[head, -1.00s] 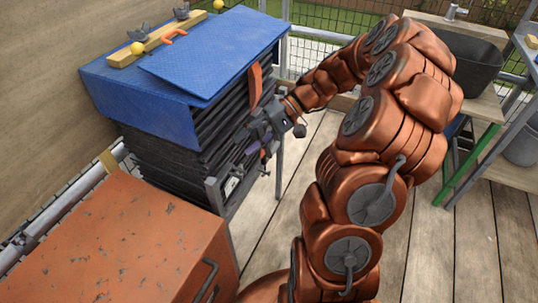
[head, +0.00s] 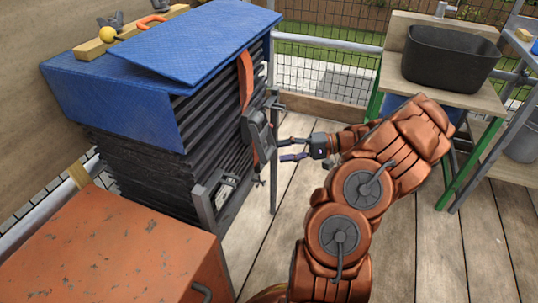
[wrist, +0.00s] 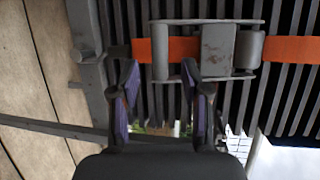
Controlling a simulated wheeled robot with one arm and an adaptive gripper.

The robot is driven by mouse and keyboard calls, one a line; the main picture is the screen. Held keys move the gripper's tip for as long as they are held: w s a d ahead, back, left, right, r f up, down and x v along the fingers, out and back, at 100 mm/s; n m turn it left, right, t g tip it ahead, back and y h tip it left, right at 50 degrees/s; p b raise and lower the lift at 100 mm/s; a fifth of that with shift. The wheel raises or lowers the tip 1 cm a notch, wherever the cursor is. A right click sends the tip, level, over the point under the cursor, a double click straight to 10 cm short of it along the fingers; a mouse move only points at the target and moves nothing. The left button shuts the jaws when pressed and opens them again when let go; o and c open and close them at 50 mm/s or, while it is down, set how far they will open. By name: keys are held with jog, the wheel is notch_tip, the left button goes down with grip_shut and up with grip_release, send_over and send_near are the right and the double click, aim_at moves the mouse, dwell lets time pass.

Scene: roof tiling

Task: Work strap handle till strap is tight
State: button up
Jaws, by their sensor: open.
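An orange strap (head: 245,78) runs down the side of a tall stack of dark slats or tiles (head: 185,125). A grey metal ratchet buckle (head: 258,130) with a handle sits on the strap, facing my arm. In the wrist view the buckle (wrist: 215,50) lies across the top, with the orange strap (wrist: 288,49) leaving it on both sides. My gripper (head: 285,149) is open and empty, just right of the buckle and apart from it. In the wrist view its two purple-padded fingers (wrist: 160,88) point at the buckle, below its middle.
A blue sheet (head: 120,95) covers the stack, with a wooden strip (head: 125,33) on top. An orange cabinet (head: 110,245) stands in front left. A bench with a black tub (head: 448,58) stands at the back right. The plank floor (head: 400,250) is clear.

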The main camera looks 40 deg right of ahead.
aim_at(269, 153)
jog(key=shift+b+x, duration=0.5)
jog(key=shift+x, duration=2.2)
jog(key=shift+d, duration=0.1)
grip_shut()
